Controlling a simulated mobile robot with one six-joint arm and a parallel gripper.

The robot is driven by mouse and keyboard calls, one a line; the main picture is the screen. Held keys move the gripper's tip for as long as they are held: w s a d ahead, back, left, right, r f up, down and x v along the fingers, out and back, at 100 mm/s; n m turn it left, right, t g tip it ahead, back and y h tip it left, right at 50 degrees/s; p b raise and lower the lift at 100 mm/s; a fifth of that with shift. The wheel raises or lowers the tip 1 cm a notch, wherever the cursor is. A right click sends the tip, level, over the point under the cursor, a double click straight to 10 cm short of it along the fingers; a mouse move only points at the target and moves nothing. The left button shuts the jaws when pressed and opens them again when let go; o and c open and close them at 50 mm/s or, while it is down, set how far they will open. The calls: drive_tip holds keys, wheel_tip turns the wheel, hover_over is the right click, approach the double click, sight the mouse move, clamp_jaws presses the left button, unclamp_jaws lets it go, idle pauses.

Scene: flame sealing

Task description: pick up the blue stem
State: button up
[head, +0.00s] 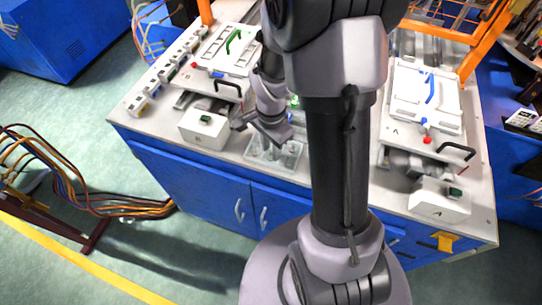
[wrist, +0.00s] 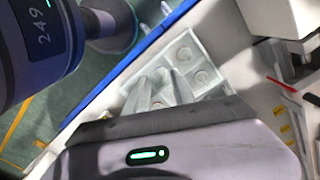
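My gripper (wrist: 162,80) is over a pale, clear tray (wrist: 186,42) with round wells in the wrist view. Its two grey fingers are apart, and I see nothing held between them. In the head view my gripper (head: 266,135) is just above the same tray (head: 290,160) near the front edge of the bench. I cannot pick out a blue stem for certain in either view. The arm column hides part of the bench. A blue curved piece (head: 430,88) lies on the white panel of the right machine, but it may be a handle.
The left machine (head: 203,130), with a green curved piece (head: 234,40), and the right machine (head: 440,200) stand on either side of the tray. Orange frames (head: 487,42) rise at the back. Blue cabinet doors (head: 205,195) are below the bench. Cables (head: 100,195) lie at left.

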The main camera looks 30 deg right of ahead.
clamp_jaws()
